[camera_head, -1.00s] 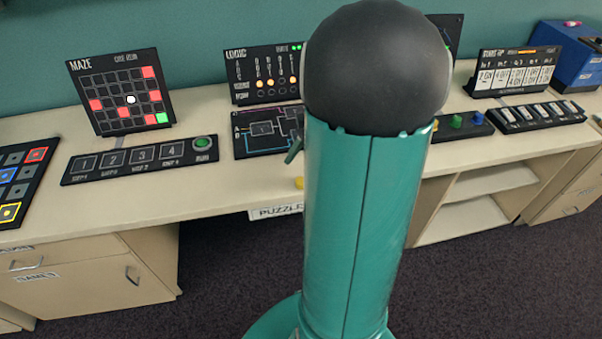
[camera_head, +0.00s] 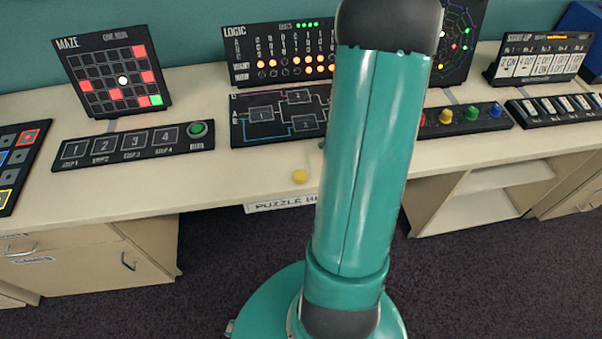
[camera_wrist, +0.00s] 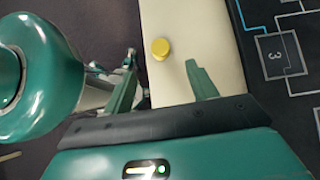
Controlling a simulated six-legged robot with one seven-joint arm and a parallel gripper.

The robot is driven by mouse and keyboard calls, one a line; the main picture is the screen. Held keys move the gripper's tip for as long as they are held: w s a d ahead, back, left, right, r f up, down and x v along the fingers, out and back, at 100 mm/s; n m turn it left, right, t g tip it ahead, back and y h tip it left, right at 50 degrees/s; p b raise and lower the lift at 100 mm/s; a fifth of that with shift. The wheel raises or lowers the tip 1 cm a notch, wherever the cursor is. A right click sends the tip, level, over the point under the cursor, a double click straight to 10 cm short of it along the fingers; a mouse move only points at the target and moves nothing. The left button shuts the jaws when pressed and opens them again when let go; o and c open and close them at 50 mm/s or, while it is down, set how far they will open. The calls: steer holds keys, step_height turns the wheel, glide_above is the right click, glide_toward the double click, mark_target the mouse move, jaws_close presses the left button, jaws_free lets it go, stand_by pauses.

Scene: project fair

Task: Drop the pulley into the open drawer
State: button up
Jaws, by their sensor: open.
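A small yellow round piece (camera_head: 300,176), apparently the pulley, lies on the light worktop near its front edge, just left of my arm. It also shows in the wrist view (camera_wrist: 160,48), beyond the fingertips and roughly between them. My gripper (camera_wrist: 161,68) is open and empty, with its two green fingers apart. In the head view my arm hides nearly all of the gripper. I see no open drawer; the cabinet drawer and door at lower left look shut.
The maze board (camera_head: 112,82) and step panel (camera_head: 134,142) stand left on the worktop (camera_head: 235,180). A circuit board (camera_head: 280,114) lies behind the yellow piece. Coloured buttons (camera_head: 472,115) are to the right. Open shelves (camera_head: 490,193) sit under the worktop at right. Dark carpet is in front.

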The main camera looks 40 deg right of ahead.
mark_target(300, 175)
steer(key=x, duration=0.5)
steer(key=shift+s+a+f, duration=0.1)
steer(key=shift+a, duration=0.15)
steer(key=x, duration=0.4)
steer(key=shift+w+f, duration=0.25)
steer(key=shift+c, duration=0.2)
steer(key=c, duration=1.1)
steer(key=shift+r, duration=0.1)
